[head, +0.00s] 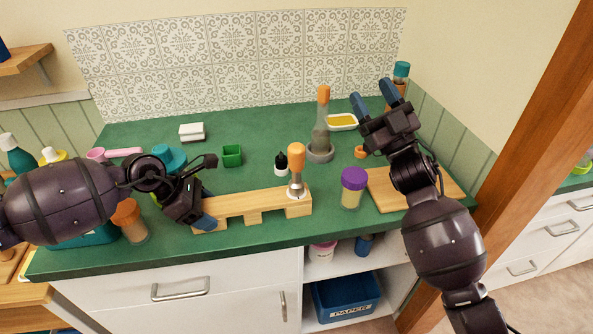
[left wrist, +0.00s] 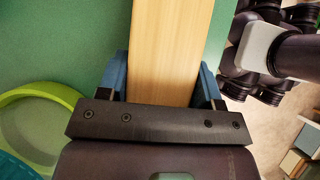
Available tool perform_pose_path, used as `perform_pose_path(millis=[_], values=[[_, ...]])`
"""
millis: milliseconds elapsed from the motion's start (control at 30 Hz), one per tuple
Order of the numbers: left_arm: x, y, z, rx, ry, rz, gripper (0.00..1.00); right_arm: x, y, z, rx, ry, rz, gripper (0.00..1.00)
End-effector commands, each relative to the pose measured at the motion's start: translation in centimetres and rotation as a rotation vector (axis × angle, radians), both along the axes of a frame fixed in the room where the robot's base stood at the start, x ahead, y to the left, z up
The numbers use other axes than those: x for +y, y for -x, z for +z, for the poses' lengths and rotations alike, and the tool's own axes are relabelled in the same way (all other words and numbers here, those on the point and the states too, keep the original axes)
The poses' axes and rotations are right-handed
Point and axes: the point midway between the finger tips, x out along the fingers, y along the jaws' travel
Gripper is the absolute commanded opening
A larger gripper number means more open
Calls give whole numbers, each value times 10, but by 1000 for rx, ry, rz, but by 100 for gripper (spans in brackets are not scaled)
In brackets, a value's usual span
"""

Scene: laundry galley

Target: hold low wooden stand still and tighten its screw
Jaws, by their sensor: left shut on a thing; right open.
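The low wooden stand (head: 250,205) lies along the front of the green counter. A screwdriver with an orange handle (head: 296,157) stands upright at the stand's right end, its tip at a pale round spot there; the screw itself is hidden. My left gripper (head: 205,222) is shut on the stand's left end. In the left wrist view its blue fingers lie on both sides of the stand's pale wood (left wrist: 170,55). My right gripper (head: 375,98) is raised over the right side of the counter, open and empty, apart from the screwdriver.
A purple-lidded jar (head: 353,187) stands right of the stand, beside a wooden board (head: 385,190). Behind are a small dark bottle (head: 281,164), a green box (head: 232,156) and an orange-topped bottle (head: 321,125). An orange-lidded jar (head: 130,220) stands near my left arm.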

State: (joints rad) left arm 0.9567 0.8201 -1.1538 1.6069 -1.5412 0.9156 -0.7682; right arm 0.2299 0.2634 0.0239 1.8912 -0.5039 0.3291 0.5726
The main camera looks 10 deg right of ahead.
Motion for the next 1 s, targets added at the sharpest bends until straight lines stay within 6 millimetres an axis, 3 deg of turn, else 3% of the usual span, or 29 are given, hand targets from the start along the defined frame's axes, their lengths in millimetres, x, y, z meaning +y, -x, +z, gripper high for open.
perform_pose_path(millis=[33,200,467,600,700,833,1000], values=[[1,4,-8,11,-7,-4,7,15,-4,14,-48,48,29,57],[1,4,-8,12,-7,-4,7,73,-3,49,-219,238,129,57],[1,4,-8,12,-7,-4,7,170,22,75,-525,596,305,57],[1,4,-8,12,-7,-4,7,218,42,70,-721,829,417,57],[1,4,-8,12,-8,-4,7,243,56,59,-858,994,497,57],[1,5,-9,12,-8,-3,7,264,68,39,-1029,1216,603,57],[1,5,-9,12,-8,-3,7,269,73,8,-1232,1510,748,57]])
